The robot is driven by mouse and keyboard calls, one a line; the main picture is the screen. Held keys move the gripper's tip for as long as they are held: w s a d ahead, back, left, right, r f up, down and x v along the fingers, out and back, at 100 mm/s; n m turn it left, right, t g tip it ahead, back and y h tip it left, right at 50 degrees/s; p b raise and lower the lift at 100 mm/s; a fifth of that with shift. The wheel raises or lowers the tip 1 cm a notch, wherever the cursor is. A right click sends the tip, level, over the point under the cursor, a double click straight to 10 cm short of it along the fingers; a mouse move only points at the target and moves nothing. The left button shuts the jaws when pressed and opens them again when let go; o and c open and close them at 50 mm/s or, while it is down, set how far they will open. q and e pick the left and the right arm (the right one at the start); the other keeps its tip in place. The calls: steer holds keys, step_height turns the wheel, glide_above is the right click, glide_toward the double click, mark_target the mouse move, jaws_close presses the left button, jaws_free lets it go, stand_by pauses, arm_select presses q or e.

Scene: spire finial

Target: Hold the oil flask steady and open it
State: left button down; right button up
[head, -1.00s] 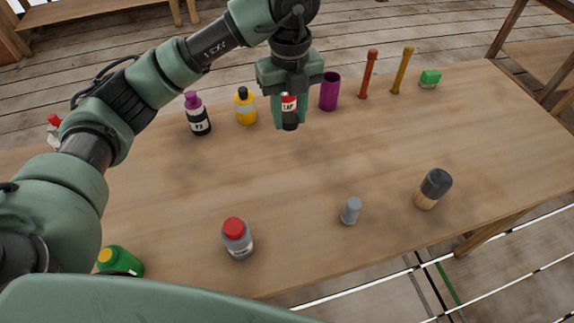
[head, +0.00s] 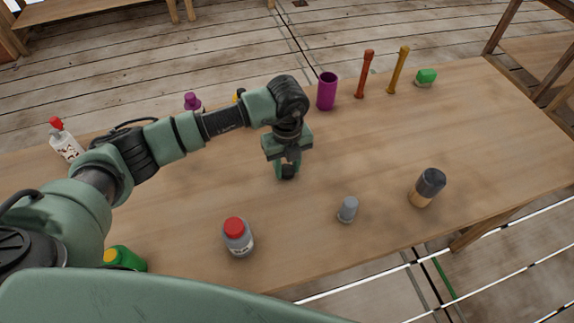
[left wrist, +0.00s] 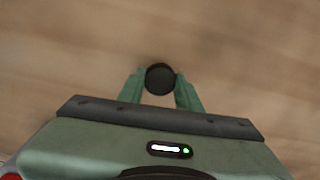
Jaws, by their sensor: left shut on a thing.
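My left gripper (head: 288,172) points down over the middle of the table, its fingers shut on a small dark thing. In the left wrist view, a round black top (left wrist: 160,78) sits between the two fingertips (left wrist: 160,92). The fingers hide most of the held thing, and I cannot tell from these views whether it is the oil flask or whether it touches the table. No readable label marks any bottle as the oil flask. A grey bottle with a red cap (head: 238,238) stands at the front. My right gripper is not in view.
A small grey piece (head: 348,209) and a black-and-tan cylinder (head: 427,187) stand front right on the table (head: 350,150). A green bottle (head: 124,258) is front left, a white bottle (head: 67,145) back left.

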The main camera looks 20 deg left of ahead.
mark_target(287, 169)
arm_select(q)
steer(key=shift+f, duration=0.25)
steer(key=shift+f, duration=0.1)
steer(key=c, duration=1)
jaws_free()
steer(key=shift+o, duration=0.2)
steer(key=shift+r, duration=0.25)
step_height(287, 169, up, 12)
steer(key=b, duration=0.2)
steer(key=shift+f, duration=0.15)
